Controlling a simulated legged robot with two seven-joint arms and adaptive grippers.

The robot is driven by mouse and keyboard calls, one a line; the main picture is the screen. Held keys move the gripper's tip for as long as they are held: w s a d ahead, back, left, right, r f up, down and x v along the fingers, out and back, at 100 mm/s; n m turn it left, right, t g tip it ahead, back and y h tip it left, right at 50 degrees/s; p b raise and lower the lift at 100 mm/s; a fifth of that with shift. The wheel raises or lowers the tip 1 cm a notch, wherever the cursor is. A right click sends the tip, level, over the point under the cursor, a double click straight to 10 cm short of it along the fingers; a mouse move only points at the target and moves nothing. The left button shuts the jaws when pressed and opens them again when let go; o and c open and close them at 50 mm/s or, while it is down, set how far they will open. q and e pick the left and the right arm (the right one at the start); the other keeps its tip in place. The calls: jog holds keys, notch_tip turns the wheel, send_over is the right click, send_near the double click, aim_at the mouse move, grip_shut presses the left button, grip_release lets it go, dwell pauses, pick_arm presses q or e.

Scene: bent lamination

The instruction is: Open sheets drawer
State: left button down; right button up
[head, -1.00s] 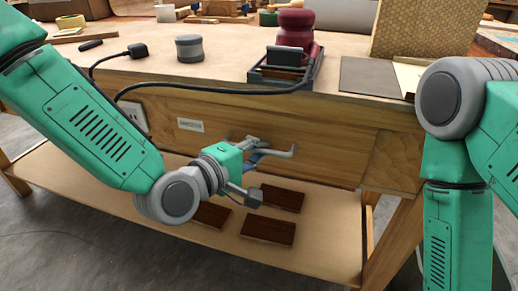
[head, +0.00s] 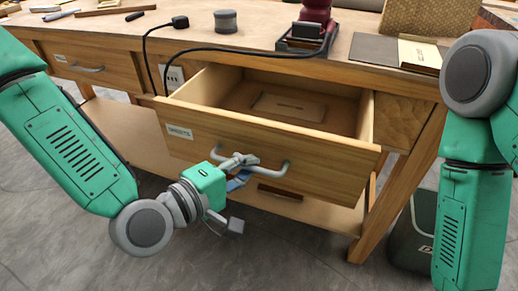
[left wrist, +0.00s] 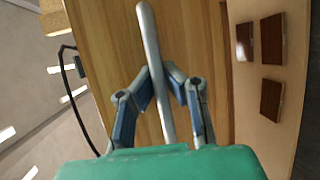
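The sheets drawer (head: 330,165) is a wooden drawer in the workbench, with a small label (head: 180,132) at the left of its front. It stands well open, with its inside showing. A flat brown piece (head: 290,107) lies on its floor. My left gripper (head: 241,162) is at the grey bar handle (head: 284,168) on the drawer front. In the left wrist view the handle (left wrist: 152,45) runs between the two fingers (left wrist: 159,80), which are closed in on it from both sides. My right arm shows at the right, but its gripper is out of view.
The bench top holds a red sander (head: 313,22), a grey round can (head: 225,21) and a black cable (head: 205,50). Another drawer (head: 95,66) at the left is closed. A dark bin (head: 412,240) stands on the floor at the right. Floor in front is clear.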

pick_arm(q)
jog(key=shift+s+a+f+p, duration=0.15)
jog(key=shift+s+a, duration=0.25)
jog(key=shift+s, duration=0.7)
jog(key=shift+s+a+p, duration=0.2)
jog(key=shift+s+a, duration=0.2)
jog(key=shift+s, duration=0.7)
jog(key=c, duration=1.6)
grip_release()
